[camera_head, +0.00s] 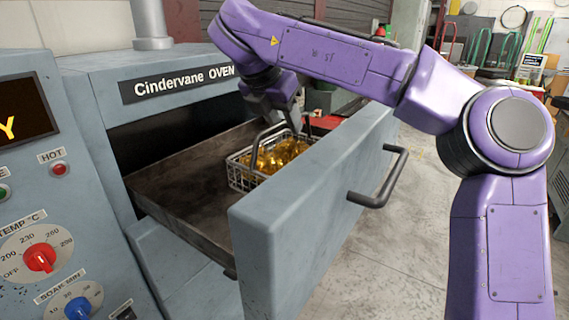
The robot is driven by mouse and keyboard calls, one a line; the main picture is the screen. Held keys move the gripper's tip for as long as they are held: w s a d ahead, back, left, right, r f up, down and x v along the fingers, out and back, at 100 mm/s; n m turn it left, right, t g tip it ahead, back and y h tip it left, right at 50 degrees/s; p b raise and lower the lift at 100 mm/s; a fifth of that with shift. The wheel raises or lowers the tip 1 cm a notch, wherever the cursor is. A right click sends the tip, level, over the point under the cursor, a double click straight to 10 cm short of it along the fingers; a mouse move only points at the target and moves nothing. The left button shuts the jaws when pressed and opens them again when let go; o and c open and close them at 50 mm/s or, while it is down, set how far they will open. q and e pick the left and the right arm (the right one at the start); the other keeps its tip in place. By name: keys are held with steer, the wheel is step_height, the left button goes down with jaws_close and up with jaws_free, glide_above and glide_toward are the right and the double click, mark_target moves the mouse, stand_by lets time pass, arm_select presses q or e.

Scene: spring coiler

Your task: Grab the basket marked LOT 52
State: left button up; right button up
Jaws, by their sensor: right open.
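A wire basket (243,177) filled with gold-coloured parts (275,156) sits in the pulled-out oven drawer (185,190), close to the inside of its front panel. The basket has a raised grey handle (258,140). No lot marking can be read on it from here. My right gripper (287,122) reaches down from above, at the top of the handle. Its jaws are open; the fingers are small and partly hidden, so I cannot tell whether they straddle or touch the handle. My left gripper is out of view.
The Cindervane oven (170,75) stands at the left, with red and blue dials on its front. The drawer's front panel (310,210) and black pull handle (380,182) stand between me and the basket. Open concrete floor (405,245) lies to the right.

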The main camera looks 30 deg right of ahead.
mark_target(287, 151)
steer(key=x, duration=0.2)
steer(key=shift+w+f, duration=0.3)
steer(key=shift+s+d+f, duration=0.1)
steer(key=shift+d+f, duration=0.05)
steer(key=shift+d, duration=0.1)
steer(key=shift+s, duration=0.15)
steer(key=shift+a, duration=0.15)
jaws_close()
stand_by(0.6)
